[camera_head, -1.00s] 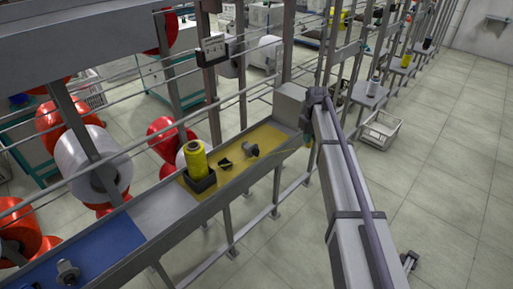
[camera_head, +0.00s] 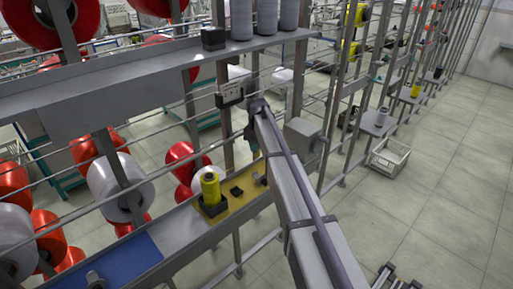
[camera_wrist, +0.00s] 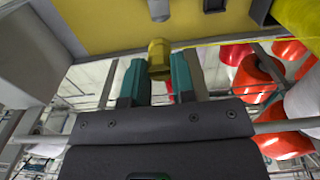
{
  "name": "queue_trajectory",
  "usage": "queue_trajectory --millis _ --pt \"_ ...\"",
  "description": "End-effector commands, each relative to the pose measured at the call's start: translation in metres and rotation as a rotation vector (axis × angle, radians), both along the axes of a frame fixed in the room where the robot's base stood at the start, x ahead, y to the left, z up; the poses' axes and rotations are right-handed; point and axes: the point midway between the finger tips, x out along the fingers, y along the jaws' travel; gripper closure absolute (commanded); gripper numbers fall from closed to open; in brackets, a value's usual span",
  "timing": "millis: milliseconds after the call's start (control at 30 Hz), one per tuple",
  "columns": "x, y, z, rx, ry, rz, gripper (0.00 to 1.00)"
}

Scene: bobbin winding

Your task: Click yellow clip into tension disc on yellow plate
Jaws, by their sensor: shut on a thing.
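My gripper (camera_wrist: 156,86) has teal fingers on both sides of a yellow clip (camera_wrist: 159,56) in the wrist view, and it is shut on it. The clip shows at the near edge of the yellow plate (camera_wrist: 105,25). A grey tension disc (camera_wrist: 158,10) is on the plate beyond the clip, cut by the top edge; a gap shows between them. In the head view the yellow plate (camera_head: 228,209) is partly behind my arm, with the disc (camera_head: 260,179) close to the arm. The gripper (camera_head: 253,148) is small there, above the plate's far end, and the clip cannot be made out.
A yellow bobbin (camera_head: 210,188) stands in a black holder on the plate, left of a small black part (camera_head: 237,190). A blue plate (camera_head: 115,262) lies further left. Rails and posts (camera_head: 221,85) stand behind; a grey box (camera_head: 303,137) is right of my arm.

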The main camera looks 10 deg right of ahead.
Motion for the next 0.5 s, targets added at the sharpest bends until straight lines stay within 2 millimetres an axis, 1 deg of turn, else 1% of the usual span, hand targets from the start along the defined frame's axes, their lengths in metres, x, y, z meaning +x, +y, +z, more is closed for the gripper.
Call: queue_trajectory --millis 167,267,500 --pt "0.000 0.000 -0.011 0.000 0.000 -0.001 0.95" --pt "0.000 0.000 -0.023 0.000 0.000 -0.001 0.95" --pt "0.000 0.000 -0.057 0.000 0.000 -0.001 0.95"
